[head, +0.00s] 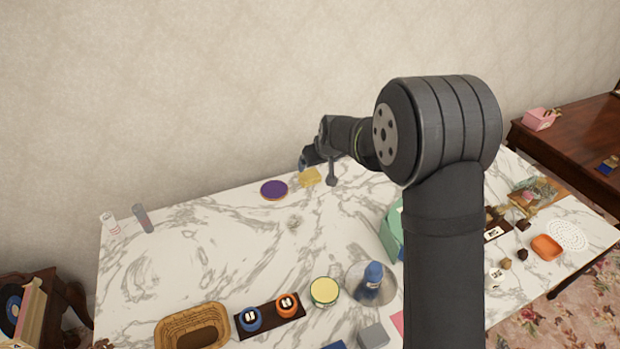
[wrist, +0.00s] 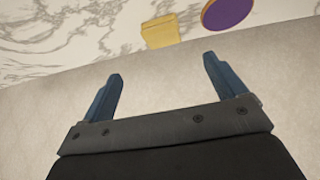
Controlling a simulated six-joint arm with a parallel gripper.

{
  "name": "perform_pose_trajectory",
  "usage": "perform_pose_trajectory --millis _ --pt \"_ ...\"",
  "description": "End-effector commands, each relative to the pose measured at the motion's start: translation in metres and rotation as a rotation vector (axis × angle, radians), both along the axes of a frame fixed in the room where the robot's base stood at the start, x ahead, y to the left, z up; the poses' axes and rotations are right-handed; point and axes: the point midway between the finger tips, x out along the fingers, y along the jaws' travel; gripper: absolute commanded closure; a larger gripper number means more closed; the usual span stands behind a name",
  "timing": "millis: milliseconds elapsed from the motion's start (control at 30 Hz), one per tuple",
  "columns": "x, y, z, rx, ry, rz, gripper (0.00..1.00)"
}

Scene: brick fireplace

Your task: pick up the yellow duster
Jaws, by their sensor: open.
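The yellow duster (head: 310,177) is a small flat yellow piece lying near the back edge of the marble-topped table (head: 180,265). In the wrist view the duster (wrist: 160,32) shows at the top, beyond my fingertips and roughly between them. My gripper (head: 318,167) is at the back of the table in the head view, close to the duster, with its fingers partly hidden by the wrist. In the wrist view my gripper (wrist: 160,68) is open, with two blue fingers wide apart and nothing between them.
A purple disc (head: 274,189) lies just left of the duster; it also shows in the wrist view (wrist: 228,10). The wall (head: 200,90) stands close behind the table. A blue bottle (head: 370,281), yellow-lidded tin (head: 324,290) and wicker basket (head: 168,331) stand nearer the front. The left middle is mostly clear.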

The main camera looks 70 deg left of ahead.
Motion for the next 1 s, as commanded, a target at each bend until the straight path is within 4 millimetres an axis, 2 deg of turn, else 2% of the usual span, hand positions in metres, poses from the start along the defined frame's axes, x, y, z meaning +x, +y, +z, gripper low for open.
perform_pose_trajectory --millis 33,200,333,433,567,800,1000 --pt "0.004 0.009 0.008 -0.030 0.007 0.018 0.11" --pt "0.009 0.022 0.030 -0.126 0.030 0.072 0.11" --pt "0.011 0.024 0.039 -0.165 0.040 0.095 0.11" --pt "0.011 0.026 0.036 -0.176 0.043 0.101 0.11" --pt "0.010 0.033 0.016 -0.181 0.044 0.103 0.11" --pt "0.008 0.053 -0.031 -0.179 0.043 0.103 0.11" --pt "0.007 0.066 -0.061 -0.176 0.043 0.101 0.11"
